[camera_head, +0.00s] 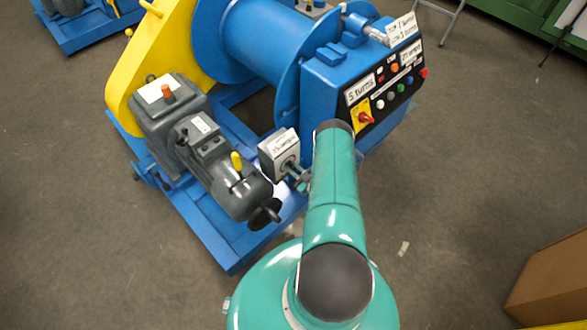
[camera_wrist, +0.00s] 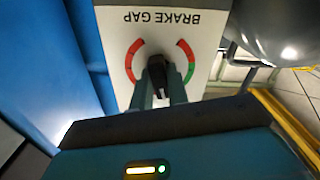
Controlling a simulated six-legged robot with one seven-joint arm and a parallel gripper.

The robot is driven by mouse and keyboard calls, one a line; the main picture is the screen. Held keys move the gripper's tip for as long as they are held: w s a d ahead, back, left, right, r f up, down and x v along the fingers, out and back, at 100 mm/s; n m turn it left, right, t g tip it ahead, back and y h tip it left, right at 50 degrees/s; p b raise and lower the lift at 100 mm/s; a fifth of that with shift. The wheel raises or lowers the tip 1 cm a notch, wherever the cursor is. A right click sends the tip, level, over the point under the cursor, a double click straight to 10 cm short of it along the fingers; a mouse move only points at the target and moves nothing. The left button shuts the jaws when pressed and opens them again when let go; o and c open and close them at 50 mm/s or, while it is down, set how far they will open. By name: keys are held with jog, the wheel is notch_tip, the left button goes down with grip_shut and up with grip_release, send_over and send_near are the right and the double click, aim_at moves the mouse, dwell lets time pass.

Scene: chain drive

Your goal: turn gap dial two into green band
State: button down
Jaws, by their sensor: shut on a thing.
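In the wrist view the gap dial is a white plate (camera_wrist: 118,35) with the words BRAKE GAP upside down. A red arc curves at the left, and the right arc is red with a green band (camera_wrist: 190,71) at its lower part. The dark dial knob (camera_wrist: 157,68) stands in the middle, and my gripper (camera_wrist: 160,88) is shut on it, one finger each side. I cannot tell where the knob's pointer lies. In the head view the dial box (camera_head: 273,150) sits beside the grey motor, with my gripper (camera_head: 299,182) at its face, partly hidden by my arm.
The grey motor (camera_head: 205,150) with a yellow lever and black handwheel (camera_head: 265,213) is close left of my gripper. A blue control box (camera_head: 335,75) with buttons and a red switch stands behind my arm. A cardboard box (camera_head: 553,280) is at the lower right. Floor to the right is mostly clear.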

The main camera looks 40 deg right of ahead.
jog(key=n, duration=0.4)
jog(key=shift+n, duration=0.3)
jog(key=n, duration=0.4)
jog(key=shift+s, duration=0.1)
jog(key=c, duration=1.4)
grip_release()
jog(key=shift+o, duration=0.2)
jog(key=s, duration=1.3)
jog(key=shift+s+d, duration=0.2)
jog(key=shift+s, duration=0.2)
